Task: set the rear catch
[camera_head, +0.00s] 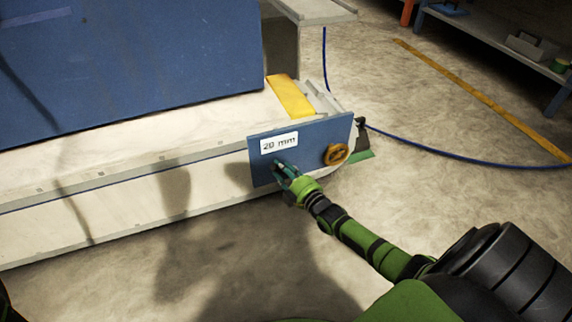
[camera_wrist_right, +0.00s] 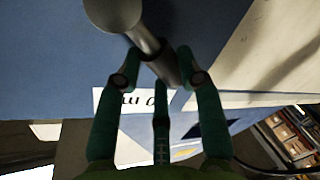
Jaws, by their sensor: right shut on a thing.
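A blue panel (camera_head: 310,142) with a white "20 mm" label (camera_head: 279,142) stands at the end of the long pale base. My right gripper (camera_head: 284,172) is at the panel, just below the label. In the right wrist view, the green fingers of my right gripper (camera_wrist_right: 158,72) are closed around a grey rod (camera_wrist_right: 150,42) with a round end (camera_wrist_right: 112,12). The rod stands in front of the blue panel, and its lower end is hidden between the fingers. I cannot tell from the frames whether this rod is the rear catch.
An orange handwheel (camera_head: 336,154) sits on the panel, right of the label. A yellow block (camera_head: 290,96) lies on the base behind the panel. A blue cable (camera_head: 440,152) crosses the floor. A shelf (camera_head: 500,38) stands at the back right.

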